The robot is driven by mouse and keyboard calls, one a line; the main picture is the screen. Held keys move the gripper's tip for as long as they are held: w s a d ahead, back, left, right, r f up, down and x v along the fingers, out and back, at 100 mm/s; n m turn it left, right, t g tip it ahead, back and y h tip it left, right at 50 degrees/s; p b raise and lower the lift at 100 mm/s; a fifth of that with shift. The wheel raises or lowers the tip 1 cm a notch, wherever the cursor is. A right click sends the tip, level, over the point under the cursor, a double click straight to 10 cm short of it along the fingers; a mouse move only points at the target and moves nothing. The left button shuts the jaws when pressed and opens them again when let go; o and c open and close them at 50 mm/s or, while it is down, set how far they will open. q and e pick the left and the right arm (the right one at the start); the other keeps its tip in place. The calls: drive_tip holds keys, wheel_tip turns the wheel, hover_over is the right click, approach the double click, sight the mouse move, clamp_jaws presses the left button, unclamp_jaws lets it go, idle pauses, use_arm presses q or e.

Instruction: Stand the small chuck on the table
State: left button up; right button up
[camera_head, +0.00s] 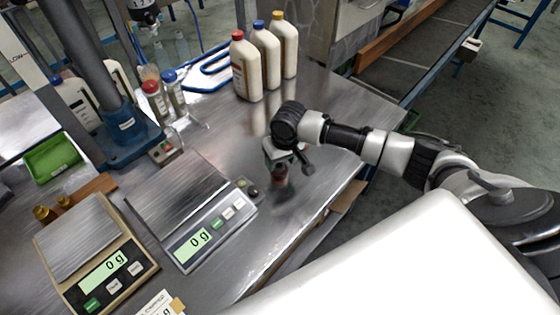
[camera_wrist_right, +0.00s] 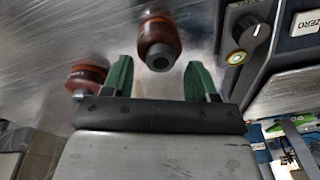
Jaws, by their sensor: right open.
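My right gripper (camera_head: 284,160) points down over the steel table near its front edge, right of the scales. In the right wrist view, its two green fingers (camera_wrist_right: 159,80) are apart and empty. A red-brown chuck with a grey tip (camera_wrist_right: 158,42) shows just beyond and between the fingertips. Another red-brown chuck (camera_wrist_right: 88,76) with partly hidden lettering is beside the left finger; the finger covers part of it. In the head view, a red-brown chuck (camera_head: 281,172) shows below the gripper, partly hidden. I cannot tell which one this is. My left gripper is not in view.
Two scales reading 0 g, one silver (camera_head: 195,205) and one gold-brown (camera_head: 95,255), stand left of the gripper. White bottles (camera_head: 247,70) stand behind it. A blue column stand (camera_head: 128,130) and a green tray (camera_head: 52,158) are farther left. Bare table lies behind the gripper.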

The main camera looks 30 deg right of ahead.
sight(285, 171)
wheel_tip(285, 171, up, 11)
drive_tip(key=s, duration=0.1)
drive_tip(key=shift+s+d, duration=0.15)
drive_tip(key=shift+d, duration=0.3)
drive_tip(key=shift+f, duration=0.1)
